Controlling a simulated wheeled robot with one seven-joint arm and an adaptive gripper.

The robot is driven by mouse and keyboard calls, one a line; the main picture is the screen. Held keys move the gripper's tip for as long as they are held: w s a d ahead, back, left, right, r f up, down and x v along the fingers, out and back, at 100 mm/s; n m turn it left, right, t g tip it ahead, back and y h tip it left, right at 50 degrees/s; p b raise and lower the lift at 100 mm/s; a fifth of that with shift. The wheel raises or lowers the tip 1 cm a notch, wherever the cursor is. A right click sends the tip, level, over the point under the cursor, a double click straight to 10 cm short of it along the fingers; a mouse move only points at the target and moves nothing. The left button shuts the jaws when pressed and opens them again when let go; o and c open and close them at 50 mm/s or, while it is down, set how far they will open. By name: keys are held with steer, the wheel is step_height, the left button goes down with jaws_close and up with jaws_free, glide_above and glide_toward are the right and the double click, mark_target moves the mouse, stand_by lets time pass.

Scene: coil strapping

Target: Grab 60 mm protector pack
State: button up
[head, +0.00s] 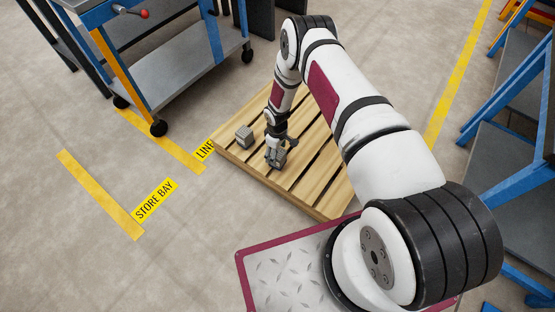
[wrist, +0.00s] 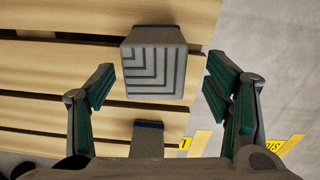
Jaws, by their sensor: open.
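A grey protector pack (wrist: 153,62) with nested L-shaped ridges on its face sits on the pallet slats in the wrist view. My gripper (wrist: 157,78) is open, with one green-padded finger at each side of this pack and a gap on both sides. In the head view my gripper (head: 274,161) is low over the pallet, and this pack is partly hidden by it. A second grey block (head: 245,135) stands on the pallet near its left corner. It also seems to show lower in the wrist view (wrist: 147,139), with a dark blue top edge. No size marking is legible.
The wooden pallet (head: 235,154) lies on the concrete floor, with gaps between its slats. A blue wheeled cart (head: 185,75) stands at upper left. Blue-framed racks (head: 515,90) stand at right. Yellow floor lines and a STORE BAY label (head: 154,199) lie left, where floor is clear.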

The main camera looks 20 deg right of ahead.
steer(key=shift+w+d+f+b, duration=0.1)
steer(key=shift+f+b, duration=0.55)
steer(key=shift+f, duration=0.9)
steer(key=shift+w+d+f+b, duration=0.1)
steer(key=shift+f+b, duration=0.55)
steer(key=shift+f, duration=0.85)
steer(key=shift+r, duration=0.1)
steer(key=c, duration=1.4)
steer(key=shift+r, duration=0.1)
